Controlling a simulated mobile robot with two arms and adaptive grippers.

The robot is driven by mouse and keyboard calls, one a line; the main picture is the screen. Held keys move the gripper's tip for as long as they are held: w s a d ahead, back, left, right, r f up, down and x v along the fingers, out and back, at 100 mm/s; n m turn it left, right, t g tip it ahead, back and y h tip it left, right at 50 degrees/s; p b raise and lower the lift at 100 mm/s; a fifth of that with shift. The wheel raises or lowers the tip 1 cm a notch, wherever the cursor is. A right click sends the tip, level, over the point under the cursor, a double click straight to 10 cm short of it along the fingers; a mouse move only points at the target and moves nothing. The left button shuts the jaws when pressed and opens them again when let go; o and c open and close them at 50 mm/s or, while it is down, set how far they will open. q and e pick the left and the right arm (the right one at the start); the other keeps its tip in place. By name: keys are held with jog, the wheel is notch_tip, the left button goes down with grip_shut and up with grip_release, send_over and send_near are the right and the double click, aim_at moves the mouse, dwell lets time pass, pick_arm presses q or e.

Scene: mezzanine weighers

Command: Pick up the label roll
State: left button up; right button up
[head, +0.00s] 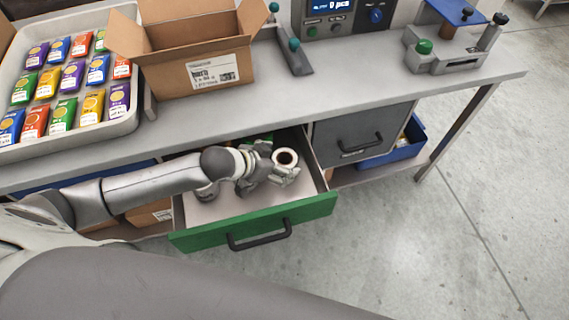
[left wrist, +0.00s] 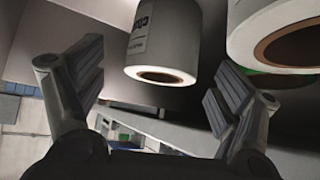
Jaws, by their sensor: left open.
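A white label roll (head: 285,157) with a brown core stands in the open drawer in the head view. My left gripper (head: 280,174) is inside the drawer, right at this roll and partly covering it. In the left wrist view, my open fingers (left wrist: 150,85) have one white roll (left wrist: 165,40) with printed text between and beyond them, with gaps at its sides. A second white roll (left wrist: 270,22) with a brown core is close by at the upper right, beyond the right finger. I cannot tell which of the two the head view shows. My right gripper is not in view.
The drawer's green front (head: 255,222) with a black handle is pulled out below the grey worktop (head: 350,90). The worktop edge overhangs the back of the drawer. A closed grey drawer (head: 362,130) and a blue bin (head: 400,150) are to the right. An open cardboard box (head: 195,70) stands above.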

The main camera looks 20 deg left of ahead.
aim_at(290, 161)
pick_arm(q)
jog(key=shift+x, duration=2)
jog(key=shift+a, duration=0.1)
jog(key=c, duration=1.2)
